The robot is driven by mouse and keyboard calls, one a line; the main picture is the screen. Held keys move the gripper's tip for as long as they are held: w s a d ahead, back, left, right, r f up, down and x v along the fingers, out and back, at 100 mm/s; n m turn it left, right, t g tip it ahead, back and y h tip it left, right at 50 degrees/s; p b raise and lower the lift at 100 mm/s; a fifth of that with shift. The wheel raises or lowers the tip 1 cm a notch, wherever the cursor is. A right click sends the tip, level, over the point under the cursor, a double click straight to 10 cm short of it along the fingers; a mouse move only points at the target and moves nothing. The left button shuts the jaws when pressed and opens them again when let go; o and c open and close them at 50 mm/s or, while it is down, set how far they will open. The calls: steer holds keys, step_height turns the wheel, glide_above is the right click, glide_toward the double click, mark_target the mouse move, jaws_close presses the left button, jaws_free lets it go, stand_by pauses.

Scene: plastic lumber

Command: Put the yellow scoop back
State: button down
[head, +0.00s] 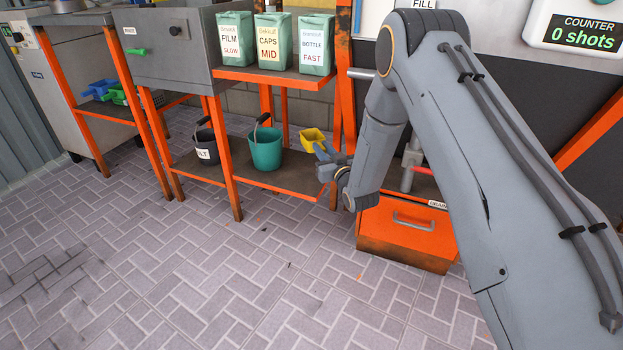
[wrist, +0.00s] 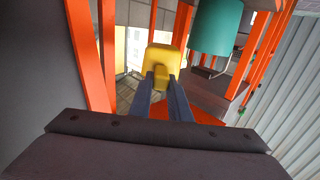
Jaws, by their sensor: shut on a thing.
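The yellow scoop (head: 311,138) is held in my gripper (head: 324,155), just right of the teal bucket (head: 266,148) and near the lower shelf. In the wrist view the yellow scoop (wrist: 161,62) sits at the tips of the two fingers of my gripper (wrist: 161,80), which are shut on it. The scoop's handle is mostly hidden by the fingers. The teal bucket also shows in the wrist view (wrist: 215,28). On the left rack's shelf lie a blue scoop (head: 98,89) and a green scoop (head: 118,95).
A dark bucket (head: 207,146) stands left of the teal one on the lower shelf (head: 290,176). Orange posts (head: 223,160) frame the racks. Several labelled bags (head: 272,42) stand on the upper shelf. An orange drawer (head: 408,232) is below my arm. The paved floor in front is clear.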

steer(key=shift+w+a+f+b, duration=0.35)
steer(key=shift+w+f+b, duration=0.1)
steer(key=shift+w, duration=0.1)
steer(key=shift+w+a+f+b, duration=0.35)
steer(key=shift+w+f+b, duration=0.1)
steer(key=shift+w, duration=0.1)
steer(key=shift+f, duration=0.25)
steer(key=f+b, duration=0.1)
steer(key=f, duration=0.1)
steer(key=f+b, duration=0.1)
steer(key=f, duration=0.2)
steer(key=shift+w+d+f, duration=0.15)
steer(key=shift+d, duration=0.05)
steer(key=shift+a+f+b, duration=0.1)
steer(key=shift+f+b, duration=0.95)
steer(key=shift+f, duration=0.95)
steer(key=shift+f, duration=0.15)
steer(key=c, duration=1.7)
jaws_free()
steer(key=shift+o, duration=0.2)
